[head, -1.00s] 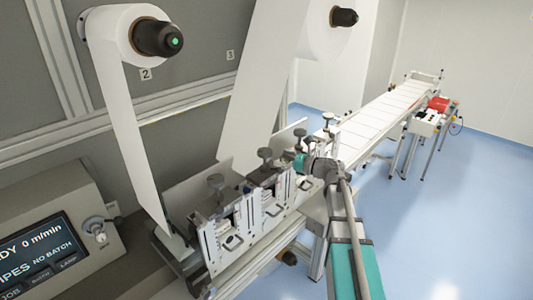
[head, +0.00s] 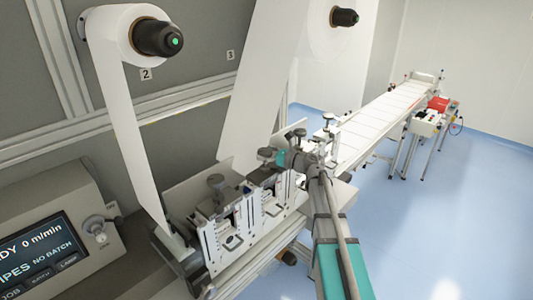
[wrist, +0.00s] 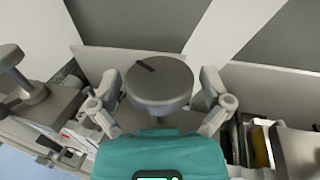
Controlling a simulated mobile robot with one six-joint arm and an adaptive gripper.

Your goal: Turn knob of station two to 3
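A round grey knob (wrist: 158,84) with a dark pointer line on top is in the middle of the wrist view. The line slants toward the upper left. My gripper (wrist: 160,92) is open, with one finger on each side of the knob and visible gaps between. In the head view my gripper (head: 282,158) is at the row of slitting stations, close beside a dark knob (head: 266,154). Another knob (head: 216,181) stands on the nearer station to the left. I see no scale numbers on the knobs, and cannot read which station this one belongs to.
White web rolls (head: 125,32) hang above, with signs 2 (head: 146,74) and 3 (head: 230,55) on the wall. A control panel (head: 45,245) is at lower left, a conveyor (head: 385,115) behind.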

